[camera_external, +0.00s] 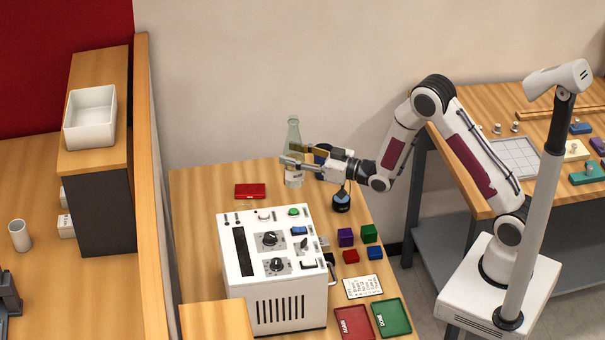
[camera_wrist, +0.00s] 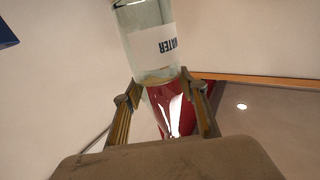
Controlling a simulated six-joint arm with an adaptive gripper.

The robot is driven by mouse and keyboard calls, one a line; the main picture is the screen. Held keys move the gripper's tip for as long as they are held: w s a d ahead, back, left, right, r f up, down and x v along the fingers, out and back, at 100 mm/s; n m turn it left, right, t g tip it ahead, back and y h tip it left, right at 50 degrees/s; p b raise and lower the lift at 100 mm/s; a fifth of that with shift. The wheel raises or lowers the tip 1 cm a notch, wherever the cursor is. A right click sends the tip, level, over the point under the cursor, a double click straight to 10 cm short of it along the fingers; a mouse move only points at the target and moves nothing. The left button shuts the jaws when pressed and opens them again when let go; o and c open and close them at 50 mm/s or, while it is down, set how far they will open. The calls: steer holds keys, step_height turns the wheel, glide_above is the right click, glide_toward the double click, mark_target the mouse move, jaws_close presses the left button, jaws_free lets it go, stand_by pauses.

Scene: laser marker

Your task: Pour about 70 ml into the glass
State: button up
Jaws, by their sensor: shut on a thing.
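My gripper (camera_external: 292,163) is shut on a clear bottle (camera_external: 294,138), held roughly upright above the far part of the middle table. In the wrist view the bottle (camera_wrist: 146,42) stands between the two fingers, and its white label, reading WATER, appears upside down. Red shows at the lower part of the bottle there; I cannot tell whether it is seen through it. I cannot clearly make out a glass in either view. A dark blue cup-like thing (camera_external: 322,151) is partly hidden behind my gripper.
A white control box (camera_external: 272,285) stands on the middle table (camera_external: 205,195). A red tray (camera_external: 250,191) lies behind it. Small coloured blocks (camera_external: 346,237) and a round dark device (camera_external: 341,203) are to its right. A wooden partition (camera_external: 147,150) rises at left.

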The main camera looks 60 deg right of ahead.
steer(key=shift+a, duration=0.1)
steer(key=shift+a+f, duration=0.25)
steer(key=shift+a, duration=0.25)
steer(key=w+a+f, duration=0.3)
steer(key=a+f, duration=0.3)
steer(key=a, duration=0.1)
steer(key=shift+w+f, duration=0.15)
steer(key=shift+w, duration=0.2)
steer(key=shift+f, duration=0.15)
